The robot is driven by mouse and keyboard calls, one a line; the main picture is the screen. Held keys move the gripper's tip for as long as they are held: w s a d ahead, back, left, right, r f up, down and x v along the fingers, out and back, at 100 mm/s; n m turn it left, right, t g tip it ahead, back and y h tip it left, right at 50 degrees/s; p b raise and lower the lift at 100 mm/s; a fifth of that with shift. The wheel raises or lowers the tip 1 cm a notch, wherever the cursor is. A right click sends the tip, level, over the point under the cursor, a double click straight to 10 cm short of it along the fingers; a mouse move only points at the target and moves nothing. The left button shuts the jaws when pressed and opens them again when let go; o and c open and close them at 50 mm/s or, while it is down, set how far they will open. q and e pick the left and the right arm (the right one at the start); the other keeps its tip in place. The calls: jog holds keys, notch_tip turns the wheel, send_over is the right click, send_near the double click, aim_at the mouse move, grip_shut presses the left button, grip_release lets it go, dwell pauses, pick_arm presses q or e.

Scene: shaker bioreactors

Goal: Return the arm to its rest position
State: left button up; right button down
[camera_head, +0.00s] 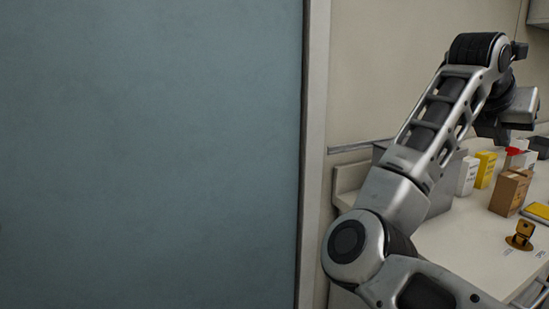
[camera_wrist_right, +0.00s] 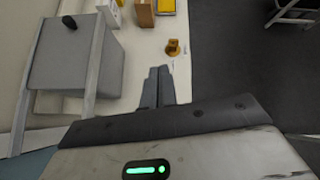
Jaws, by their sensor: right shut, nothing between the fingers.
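My right arm (camera_head: 435,120) rises from the lower right of the head view, bends at a high elbow and comes down above the white counter (camera_head: 455,250). In the right wrist view, my right gripper (camera_wrist_right: 159,74) has its two dark fingers together with nothing between them. It points toward the counter edge, just short of a small brass-coloured fixture (camera_wrist_right: 172,47) in the picture. That fixture also shows on the counter in the head view (camera_head: 521,235). My left gripper is in neither view.
A grey box (camera_wrist_right: 75,62) stands on the counter, partly behind my arm in the head view. A brown carton (camera_head: 510,192), a yellow box (camera_head: 486,169) and a white box (camera_head: 467,176) stand nearby. A blue-grey panel (camera_head: 150,150) fills the left. Dark floor (camera_wrist_right: 235,60) is open beside the counter.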

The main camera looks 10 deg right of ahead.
jog(key=s+d+g+h, duration=0.3)
jog(key=g+h, duration=0.2)
jog(key=h, duration=0.2)
jog(key=w+a+f+n+t+h, duration=0.2)
jog(key=w+a+n+t+h, duration=0.2)
jog(key=a+n+t+h, duration=0.75)
jog(key=w+a+f+n+t+y, duration=0.2)
jog(key=a+f+n+t+y, duration=0.45)
jog(key=n+y, duration=0.65)
jog(key=w+a+f+n+t+y, duration=0.2)
jog(key=a+f+n+t+y, duration=0.5)
jog(key=n+y, duration=0.6)
jog(key=s+a+f+n+g+y, duration=0.25)
jog(key=a+f+n, duration=0.2)
jog(key=f, duration=0.35)
jog(key=s+a+f+n+g+y, duration=0.25)
jog(key=f+n, duration=0.25)
jog(key=f, duration=0.3)
jog(key=s+a+f+n+g, duration=0.2)
jog(key=s+a+f+g, duration=0.1)
jog(key=s+f, duration=0.4)
jog(key=s+a+f+n+g, duration=0.1)
jog(key=s+a+f+g, duration=0.1)
jog(key=s+f+g, duration=0.2)
jog(key=s+f, duration=0.3)
jog(key=shift+s+a+n, duration=0.3)
jog(key=shift+a+n, duration=0.1)
